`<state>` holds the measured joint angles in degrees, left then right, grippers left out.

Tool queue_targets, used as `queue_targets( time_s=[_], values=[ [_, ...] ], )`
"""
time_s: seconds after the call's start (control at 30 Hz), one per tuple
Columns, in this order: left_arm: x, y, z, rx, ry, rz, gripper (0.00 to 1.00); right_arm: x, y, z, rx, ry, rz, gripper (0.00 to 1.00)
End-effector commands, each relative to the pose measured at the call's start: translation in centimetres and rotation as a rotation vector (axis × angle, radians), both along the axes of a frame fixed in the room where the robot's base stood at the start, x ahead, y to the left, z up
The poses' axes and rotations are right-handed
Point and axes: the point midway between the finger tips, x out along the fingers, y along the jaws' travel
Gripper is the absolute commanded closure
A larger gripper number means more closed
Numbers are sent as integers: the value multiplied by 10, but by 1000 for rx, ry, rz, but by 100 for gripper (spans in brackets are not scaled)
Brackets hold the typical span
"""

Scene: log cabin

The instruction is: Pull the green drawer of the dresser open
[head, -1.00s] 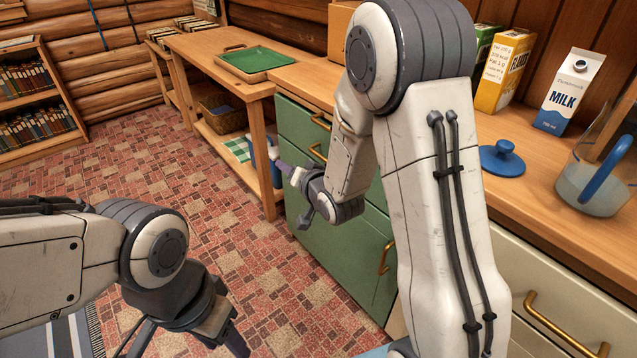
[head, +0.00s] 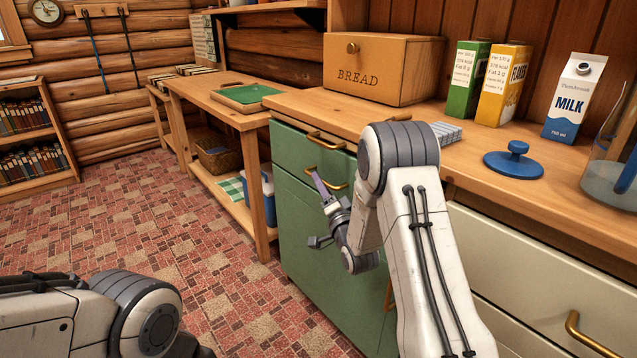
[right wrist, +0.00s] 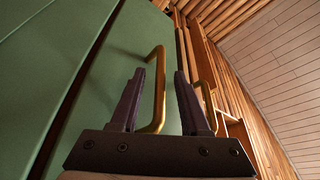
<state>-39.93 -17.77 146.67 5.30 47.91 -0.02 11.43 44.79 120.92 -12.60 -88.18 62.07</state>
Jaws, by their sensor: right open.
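The green dresser (head: 315,245) stands under the wooden counter, with its drawers shut. One brass handle (head: 325,142) is on the upper green drawer (head: 292,139). A second brass handle (head: 338,186) is on the green front below it. My right gripper (head: 319,212) is open in front of that lower handle. In the right wrist view, a brass handle (right wrist: 159,85) appears between the spread dark fingers of my right gripper (right wrist: 160,95); whether it touches them I cannot tell. Another handle (right wrist: 208,104) shows past the right finger. My left gripper is below the head view's edge.
The counter (head: 460,150) holds a bread box (head: 380,85), cartons, a milk carton (head: 574,97) and a blue lid (head: 514,160).

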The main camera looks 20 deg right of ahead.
Motion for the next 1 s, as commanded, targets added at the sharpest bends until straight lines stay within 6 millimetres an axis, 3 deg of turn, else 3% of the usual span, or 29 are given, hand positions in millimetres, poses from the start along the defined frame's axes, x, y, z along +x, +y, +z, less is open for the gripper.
queue_targets(
  time_s=[0.2,0.53,0.6,0.67,1.0],
  values=[
    [0,0,-4,0,0,0,50,22,1,4,0,0,0,54],
    [0,0,-4,0,0,0,50,26,1,5,0,1,-1,54],
    [0,0,-4,0,0,0,50,25,1,6,0,1,-1,81],
    [0,0,-4,0,0,0,50,25,1,5,-1,1,-1,100],
    [0,0,-4,0,0,0,50,25,0,5,-1,1,-1,100]
  ],
)
